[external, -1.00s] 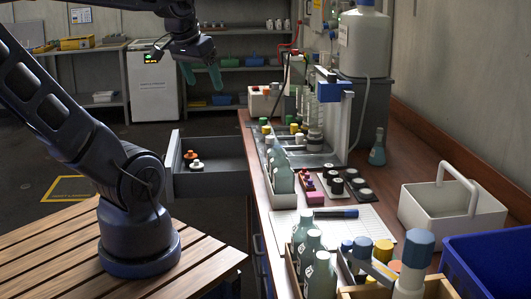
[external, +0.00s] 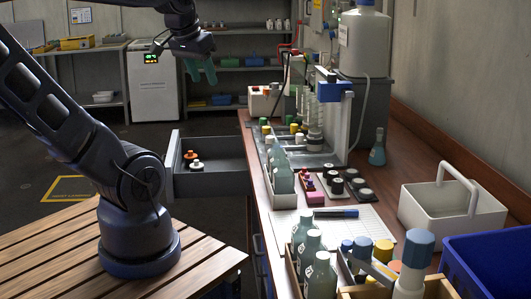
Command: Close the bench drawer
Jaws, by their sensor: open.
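The bench drawer (external: 212,183) is grey and stands pulled out from the left side of the wooden bench (external: 379,187). Its inside shows a few small white and orange capped items (external: 194,161) near its outer end. My gripper (external: 200,74) has greenish fingers that are apart and empty. It hangs in the air above the drawer and toward the back, not touching it.
The bench top holds several bottles (external: 283,178), a white carrier (external: 452,207), a blue bin (external: 495,262) and a wooden crate of bottles at the front. Shelves and a white cabinet (external: 154,86) stand behind. Floor left of the drawer is clear.

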